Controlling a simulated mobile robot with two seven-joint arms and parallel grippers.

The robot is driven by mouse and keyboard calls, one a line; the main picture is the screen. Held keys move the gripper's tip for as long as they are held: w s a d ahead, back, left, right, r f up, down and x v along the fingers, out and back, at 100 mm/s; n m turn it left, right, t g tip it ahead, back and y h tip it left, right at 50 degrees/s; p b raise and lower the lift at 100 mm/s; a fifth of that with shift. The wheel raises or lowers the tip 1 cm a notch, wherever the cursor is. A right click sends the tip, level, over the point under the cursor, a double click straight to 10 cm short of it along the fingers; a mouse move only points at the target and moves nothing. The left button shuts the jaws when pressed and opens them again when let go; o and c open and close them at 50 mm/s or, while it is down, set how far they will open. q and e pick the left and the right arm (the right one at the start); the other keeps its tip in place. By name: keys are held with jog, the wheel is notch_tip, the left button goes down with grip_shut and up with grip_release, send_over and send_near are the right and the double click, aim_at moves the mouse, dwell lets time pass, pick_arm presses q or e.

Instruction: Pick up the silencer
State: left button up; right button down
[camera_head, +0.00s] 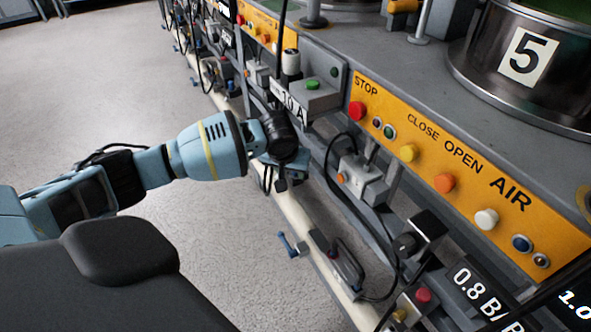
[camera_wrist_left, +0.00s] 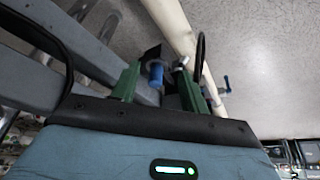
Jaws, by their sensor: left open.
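My left gripper (camera_head: 281,178) reaches in from the left to the front of the machine in the head view. Its two green fingers also show in the left wrist view (camera_wrist_left: 158,78), apart and open. A small blue cylinder (camera_wrist_left: 156,73) with a dark block above it shows between the fingers in that view. It may be the silencer, but I cannot tell for certain. Metal fittings are just to its right, near the right finger. I cannot tell whether a finger touches the cylinder. In the head view my wrist hides this spot.
A yellow control panel (camera_head: 452,160) with buttons runs along the machine. A pale pipe (camera_head: 318,258) runs low along its front, with a blue-handled valve (camera_head: 290,246) beside it. Black hoses (camera_head: 335,205) hang close to my gripper. The floor (camera_head: 215,255) at the left is clear.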

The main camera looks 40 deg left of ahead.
pick_arm(q)
jog(key=shift+w+a+f+b, duration=0.1)
jog(key=shift+w+a+b, duration=0.15)
jog(key=shift+w, duration=0.4)
jog(key=shift+w+a+f+b, duration=0.1)
jog(key=shift+w+a+b, duration=0.15)
jog(key=shift+w, duration=0.35)
jog(key=shift+w+a+f+b, duration=0.3)
jog(key=shift+w+f+b, duration=0.3)
jog(key=shift+f, duration=0.25)
jog(key=shift+w+f, duration=0.2)
jog(key=shift+f, duration=0.25)
jog(key=shift+c, duration=0.3)
jog(key=c, duration=0.7)
grip_shut()
